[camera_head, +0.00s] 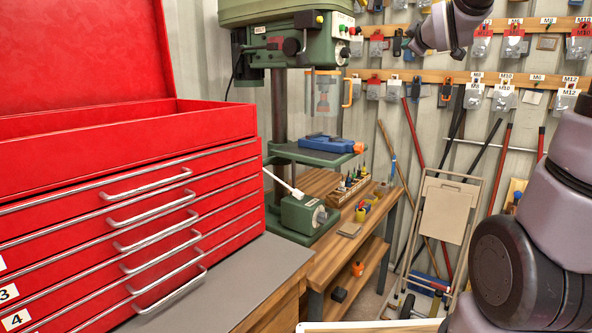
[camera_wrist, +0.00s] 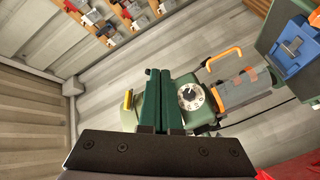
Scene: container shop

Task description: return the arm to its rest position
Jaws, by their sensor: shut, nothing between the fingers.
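In the wrist view my gripper (camera_wrist: 161,82) shows as two dark green fingers lying side by side, pressed together with nothing between them. A black mounting plate with screws is in front of them. The fingers point toward the green drill press, whose round dial is just to their right; I cannot tell the distance. In the head view my arm rises along the right edge, and another part of it hangs from the top right, in front of the pegboard strips. The gripper's fingers are not clear there.
A red tool chest (camera_head: 228,125) with its lid up stands at left on a grey top (camera_head: 232,285). A folded trolley (camera_head: 446,210) and long rods lean at the wall. Hanging parts line wooden rails (camera_head: 420,76).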

